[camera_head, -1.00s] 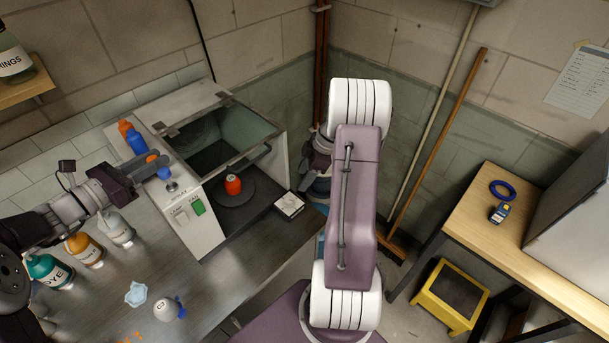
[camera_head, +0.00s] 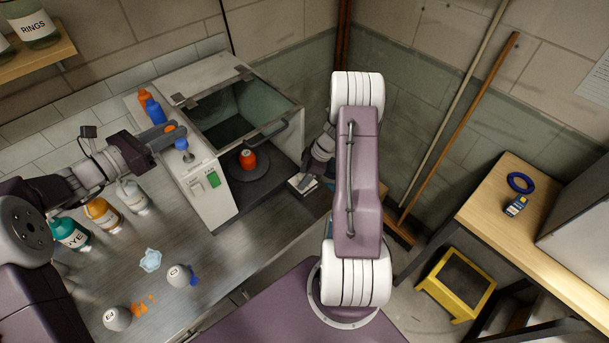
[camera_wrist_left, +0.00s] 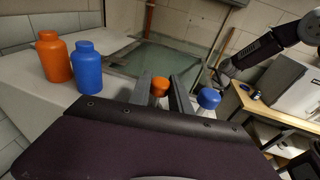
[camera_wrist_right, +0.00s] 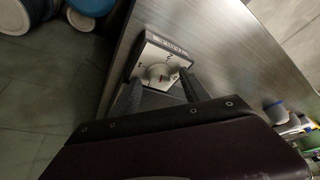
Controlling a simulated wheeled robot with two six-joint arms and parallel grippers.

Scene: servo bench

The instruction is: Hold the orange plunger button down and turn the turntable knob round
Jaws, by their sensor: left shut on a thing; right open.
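The orange plunger button (camera_head: 170,127) is on top of the white machine, beside a blue plunger button (camera_head: 182,144). My left gripper (camera_head: 163,132) is shut around the orange button, whose cap (camera_wrist_left: 159,86) shows between the fingers in the left wrist view. I cannot tell how far down it is. The turntable knob (camera_wrist_right: 157,72) stands on a small white dial box, seen in the right wrist view. My right gripper (camera_wrist_right: 161,80) is open, with its fingertips close to the knob's two sides. In the head view my right arm partly hides the dial box (camera_head: 301,184).
A red-orange object (camera_head: 248,159) stands on the dark turntable (camera_head: 262,179) in front of the machine's glass chamber. Orange and blue bottles (camera_head: 154,113) stand behind the buttons. Several labelled bottles and a light blue cloth (camera_head: 150,260) are on the bench at left.

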